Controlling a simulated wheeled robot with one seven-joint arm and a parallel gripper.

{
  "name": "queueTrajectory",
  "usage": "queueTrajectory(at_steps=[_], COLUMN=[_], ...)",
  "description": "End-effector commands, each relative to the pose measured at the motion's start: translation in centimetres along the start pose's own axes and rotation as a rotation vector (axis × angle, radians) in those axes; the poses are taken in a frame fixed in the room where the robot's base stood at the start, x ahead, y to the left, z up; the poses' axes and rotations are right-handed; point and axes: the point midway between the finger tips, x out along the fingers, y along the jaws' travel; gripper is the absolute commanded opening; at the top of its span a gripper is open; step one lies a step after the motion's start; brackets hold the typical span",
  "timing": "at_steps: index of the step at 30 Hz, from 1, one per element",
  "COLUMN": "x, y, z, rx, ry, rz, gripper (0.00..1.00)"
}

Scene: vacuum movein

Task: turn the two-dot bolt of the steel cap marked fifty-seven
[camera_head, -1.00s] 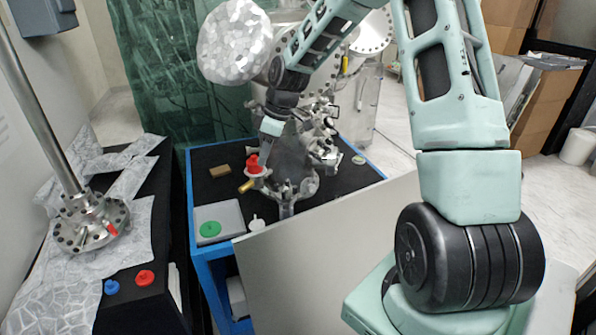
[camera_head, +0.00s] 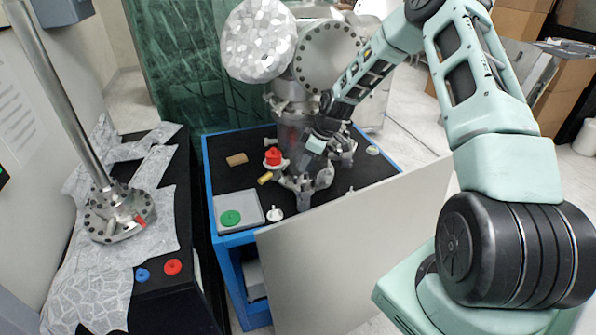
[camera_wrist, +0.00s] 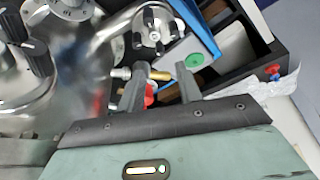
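My gripper (camera_wrist: 160,72) shows in the wrist view with its two dark fingers apart. The gap holds only background, with a red part (camera_wrist: 149,94) and a brass-coloured part (camera_wrist: 158,75) seen beyond it. Above the fingers is a round steel cap (camera_wrist: 154,27) with several black bolts around it. More black bolts (camera_wrist: 38,57) stand on steel at the left. I cannot read fifty-seven or make out a two-dot mark.
A red handle (camera_head: 272,157) stands on the assembly's left. A grey tray (camera_head: 251,202) with a green disc (camera_head: 230,218) lies at the table's front left. A pale panel (camera_head: 350,260) stands before the table. A steel post base (camera_head: 118,213) is on the left bench.

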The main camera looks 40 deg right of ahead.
Motion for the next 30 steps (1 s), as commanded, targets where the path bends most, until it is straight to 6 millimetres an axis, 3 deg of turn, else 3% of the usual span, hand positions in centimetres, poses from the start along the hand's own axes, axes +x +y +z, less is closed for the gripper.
queueTrajectory(at_steps=[6,12,24,25,28,30], x=[4.0,6.3,7.2,7.1,7.1,7.1], y=[-0.1,-0.1,0.0,0.0,0.0,0.0], z=[-0.1,0.0,0.0,0.0,0.0,0.0], rx=[-0.001,-0.001,-0.001,-0.001,-0.001,-0.001], ry=[-0.001,-0.001,-0.001,-0.001,0.000,0.000], rz=[-0.003,-0.001,0.000,0.000,0.000,0.000], gripper=[0.35,0.35,0.35,0.32,0.04,0.00])
